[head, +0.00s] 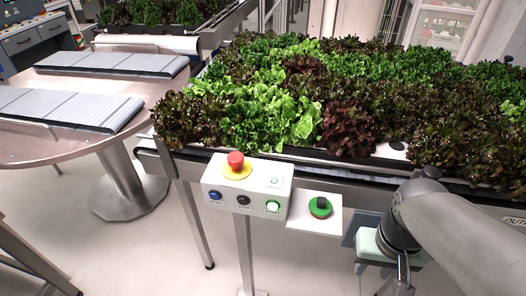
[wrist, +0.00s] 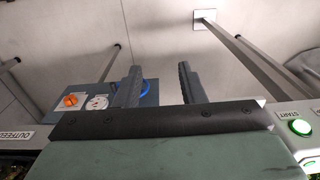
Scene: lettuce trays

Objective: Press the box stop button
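A white control box (head: 247,188) stands on a post in front of the lettuce table. It has a red mushroom button (head: 235,161) on a yellow base on top. Its front carries a blue button (head: 215,195), a black button (head: 243,200) and a lit green button (head: 273,207). The front labels are too small to read surely in the head view. In the wrist view the lit green button (wrist: 301,126) is labelled START, at the right edge. My gripper (wrist: 158,84) is open and empty, its two fingers apart. In the head view it is right of the box, not touching it.
A white plate (head: 313,222) with a green disc and black knob lies between box and arm. A box labelled OUTFEED (wrist: 92,103), with an orange knob, shows left in the wrist view. Lettuce (head: 330,90) fills the table behind. A round steel table (head: 75,128) stands left.

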